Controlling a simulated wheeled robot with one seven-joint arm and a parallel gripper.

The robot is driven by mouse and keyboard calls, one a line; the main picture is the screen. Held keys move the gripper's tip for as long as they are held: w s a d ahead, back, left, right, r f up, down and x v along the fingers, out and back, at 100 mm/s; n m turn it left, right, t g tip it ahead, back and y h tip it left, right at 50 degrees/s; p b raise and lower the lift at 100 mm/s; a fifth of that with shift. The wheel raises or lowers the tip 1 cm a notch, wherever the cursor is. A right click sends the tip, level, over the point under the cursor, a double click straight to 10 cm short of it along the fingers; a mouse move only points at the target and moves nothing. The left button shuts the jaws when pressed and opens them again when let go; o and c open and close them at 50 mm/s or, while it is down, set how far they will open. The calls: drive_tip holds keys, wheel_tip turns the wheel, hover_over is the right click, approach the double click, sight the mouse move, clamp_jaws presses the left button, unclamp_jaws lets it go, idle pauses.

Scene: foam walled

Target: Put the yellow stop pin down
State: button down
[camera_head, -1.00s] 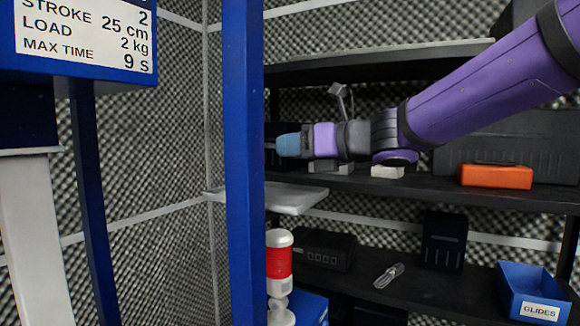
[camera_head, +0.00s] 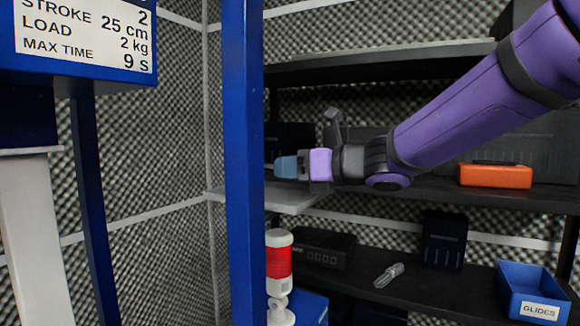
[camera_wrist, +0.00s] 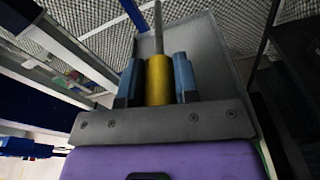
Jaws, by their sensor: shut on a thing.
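The yellow stop pin (camera_wrist: 159,80) is between the two blue-grey fingers of my gripper (camera_wrist: 158,82) in the wrist view. Its thin grey metal shank points away from my gripper, over a flat grey shelf plate (camera_wrist: 205,50). I cannot tell whether the pin touches the plate. In the head view, my gripper (camera_head: 286,166) is at the left end of the arm, just above the light grey plate (camera_head: 290,197) and partly beside the blue post. The pin is hidden in the head view.
A blue post (camera_head: 243,160) stands just left of my gripper. A red and white signal lamp (camera_head: 279,262) is below the plate. An orange box (camera_head: 495,175) lies on the dark shelf at right. A blue GLIDES bin (camera_head: 532,290) and a clear small item (camera_head: 389,275) are lower down.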

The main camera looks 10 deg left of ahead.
drive_tip(key=shift+f, duration=0.4)
drive_tip(key=c, duration=0.9)
unclamp_jaws()
drive_tip(key=shift+f, duration=0.15)
drive_tip(key=shift+o, duration=0.2)
drive_tip(key=shift+r, duration=0.4)
drive_tip(key=r+v, duration=0.1)
drive_tip(key=v, duration=1.1)
